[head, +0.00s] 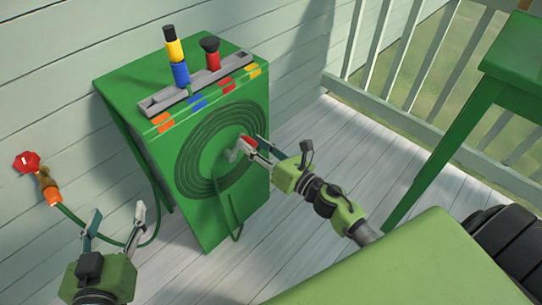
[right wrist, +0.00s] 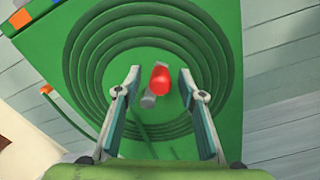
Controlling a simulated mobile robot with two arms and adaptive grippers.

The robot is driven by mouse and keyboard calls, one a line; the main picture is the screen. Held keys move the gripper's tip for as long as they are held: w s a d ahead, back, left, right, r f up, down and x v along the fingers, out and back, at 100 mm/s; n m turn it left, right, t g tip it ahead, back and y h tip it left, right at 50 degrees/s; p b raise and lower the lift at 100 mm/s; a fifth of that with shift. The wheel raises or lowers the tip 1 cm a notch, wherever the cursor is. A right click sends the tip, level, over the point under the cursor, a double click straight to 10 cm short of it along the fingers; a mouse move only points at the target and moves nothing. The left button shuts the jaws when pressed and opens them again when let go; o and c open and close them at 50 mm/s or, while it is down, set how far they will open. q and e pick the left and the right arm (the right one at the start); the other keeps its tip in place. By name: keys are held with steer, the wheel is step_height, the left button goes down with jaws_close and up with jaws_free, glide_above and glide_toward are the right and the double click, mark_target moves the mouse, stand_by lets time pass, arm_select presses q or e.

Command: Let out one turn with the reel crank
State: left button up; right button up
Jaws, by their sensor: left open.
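The green hose reel box (head: 215,220) stands on the deck against the wall, with dark coiled rings on its front face. The reel crank (head: 232,154) is a grey arm at the middle of the rings with a red handle (head: 248,142). In the right wrist view the red handle (right wrist: 159,79) is between the two fingers of my right gripper (right wrist: 160,80), with a gap on each side. My right gripper is open around the handle. My left gripper (head: 117,213) is open at the lower left, near the green hose (head: 75,216), apart from the box.
A red tap (head: 27,162) with an orange hose connector (head: 53,195) is on the left wall. Nozzles with yellow-blue (head: 175,55) and red (head: 211,50) parts stand in a grey rack (head: 195,91) atop the box. A green table (head: 510,60) and railing are at right.

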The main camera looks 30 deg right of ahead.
arm_select(q)
steer(key=shift+r, duration=0.1)
arm_select(e)
steer(key=v, duration=1)
